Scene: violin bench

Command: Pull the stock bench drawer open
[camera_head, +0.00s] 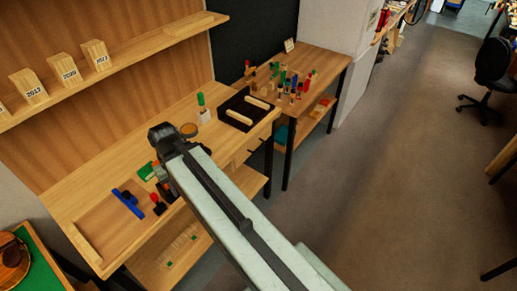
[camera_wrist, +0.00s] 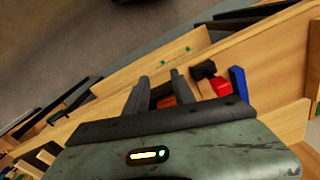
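The wooden bench (camera_head: 125,166) runs along the wall in the head view. A plain wooden front (camera_head: 232,166), apparently the stock drawer's, shows under its front edge, partly hidden by my arm. It looks shut, but I cannot be sure. My gripper (camera_head: 166,188) is down at the bench front, left of that front, and mostly hidden by my arm. In the wrist view my gripper (camera_wrist: 158,84) has its two dark fingers apart.
On the bench are a blue tool (camera_head: 128,203), a green block (camera_head: 146,171), a green-handled tool (camera_head: 201,108) and a black tray (camera_head: 235,112). A lower shelf (camera_head: 172,262) lies beneath. Another table (camera_head: 318,62) stands at the back right. The floor (camera_head: 400,170) to the right is clear.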

